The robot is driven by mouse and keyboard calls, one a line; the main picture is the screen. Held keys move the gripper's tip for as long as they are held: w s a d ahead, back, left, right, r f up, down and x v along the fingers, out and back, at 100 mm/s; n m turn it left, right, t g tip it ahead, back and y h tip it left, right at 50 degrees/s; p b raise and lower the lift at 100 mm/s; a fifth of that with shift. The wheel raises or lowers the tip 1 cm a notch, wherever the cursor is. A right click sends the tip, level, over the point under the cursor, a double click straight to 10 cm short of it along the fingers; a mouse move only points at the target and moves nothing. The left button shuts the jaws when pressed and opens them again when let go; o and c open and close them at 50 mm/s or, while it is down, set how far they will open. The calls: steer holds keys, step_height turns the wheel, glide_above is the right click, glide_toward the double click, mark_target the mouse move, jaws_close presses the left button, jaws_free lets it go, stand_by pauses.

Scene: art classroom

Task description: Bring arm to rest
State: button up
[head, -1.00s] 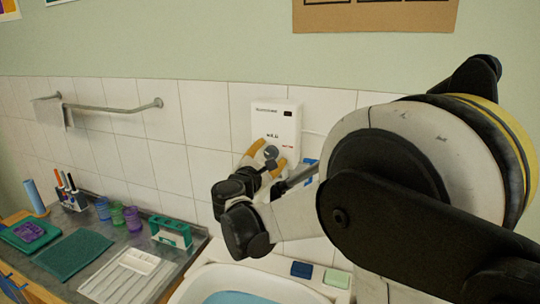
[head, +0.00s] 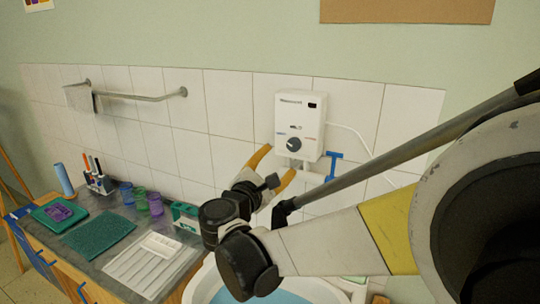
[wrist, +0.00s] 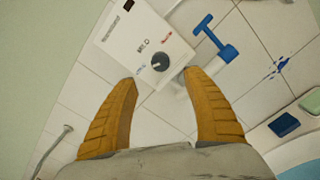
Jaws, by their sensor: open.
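My gripper (head: 276,166) is open and empty, its two orange fingers spread apart just in front of and below the white water heater (head: 301,122) on the tiled wall. In the wrist view my gripper (wrist: 158,82) has its fingertips on either side of the heater's dark round knob (wrist: 160,62), with a gap between each finger and the knob. The knob also shows clear of the fingers in the head view (head: 294,144). My arm reaches in from the right and hides part of the wall and basin.
A blue valve handle (head: 332,164) sits right of the heater. A basin with blue water (head: 262,297) lies below. The counter at left holds cups (head: 141,199), a pen holder (head: 98,182), a green mat (head: 98,235) and a white tray (head: 150,264). A towel rail (head: 140,96) is on the wall.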

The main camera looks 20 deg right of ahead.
steer(key=shift+s+a, duration=0.2)
